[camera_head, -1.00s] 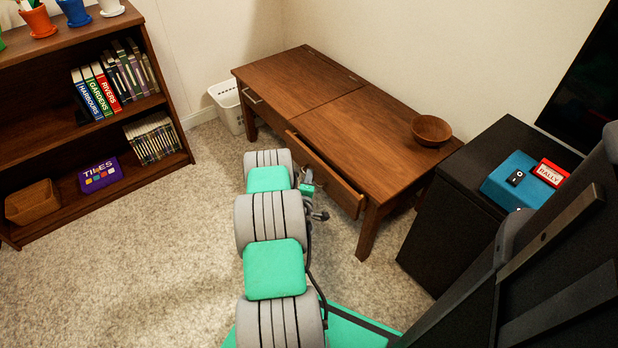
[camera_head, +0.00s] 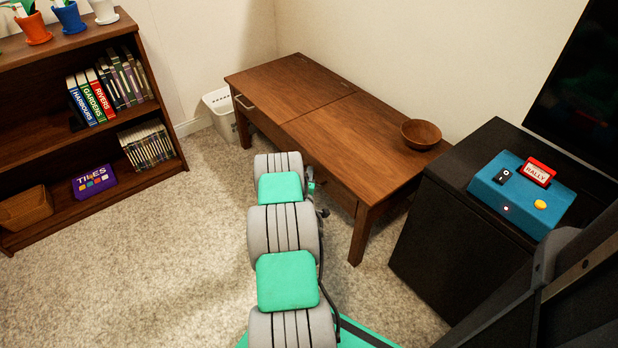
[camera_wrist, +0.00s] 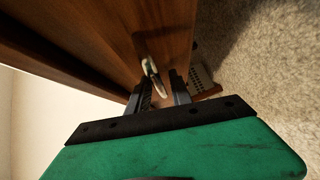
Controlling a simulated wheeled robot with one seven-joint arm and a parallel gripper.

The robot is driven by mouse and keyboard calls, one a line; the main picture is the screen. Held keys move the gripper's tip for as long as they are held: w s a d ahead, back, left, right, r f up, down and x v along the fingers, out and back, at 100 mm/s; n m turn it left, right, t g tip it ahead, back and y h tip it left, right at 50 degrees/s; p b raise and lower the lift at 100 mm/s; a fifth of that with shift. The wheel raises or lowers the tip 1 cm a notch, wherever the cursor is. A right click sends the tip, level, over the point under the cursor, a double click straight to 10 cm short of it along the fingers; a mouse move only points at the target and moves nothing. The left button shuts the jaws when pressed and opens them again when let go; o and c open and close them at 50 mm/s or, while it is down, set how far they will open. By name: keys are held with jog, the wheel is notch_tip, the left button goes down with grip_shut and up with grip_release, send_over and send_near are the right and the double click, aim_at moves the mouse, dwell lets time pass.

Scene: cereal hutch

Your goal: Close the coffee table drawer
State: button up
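The wooden coffee table (camera_head: 350,135) stands against the wall in the head view. Its right-hand drawer (camera_head: 340,193) shows only partly beside my arm, and its front looks flush or nearly flush with the table. In the wrist view the wooden drawer front (camera_wrist: 125,35) is close ahead, with a pale metal handle (camera_wrist: 151,70). My gripper (camera_wrist: 160,92) is open, its two dark fingers apart at the wood, with the handle just ahead of the gap. I cannot tell whether they touch the wood. My arm hides the gripper in the head view.
A wooden bowl (camera_head: 421,134) sits on the tabletop. A black cabinet (camera_head: 440,235) with a blue box (camera_head: 520,195) stands to the right. A white basket (camera_head: 221,112) is beyond the table's left end. A bookshelf (camera_head: 85,55) stands at left. Carpet between is clear.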

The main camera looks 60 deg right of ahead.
jog(key=shift+o, duration=0.2)
jog(key=shift+s, duration=0.1)
jog(key=shift+a, duration=0.1)
jog(key=p+v, duration=0.1)
jog(key=v, duration=0.6)
jog(key=shift+a, duration=0.3)
jog(key=shift+s, duration=0.1)
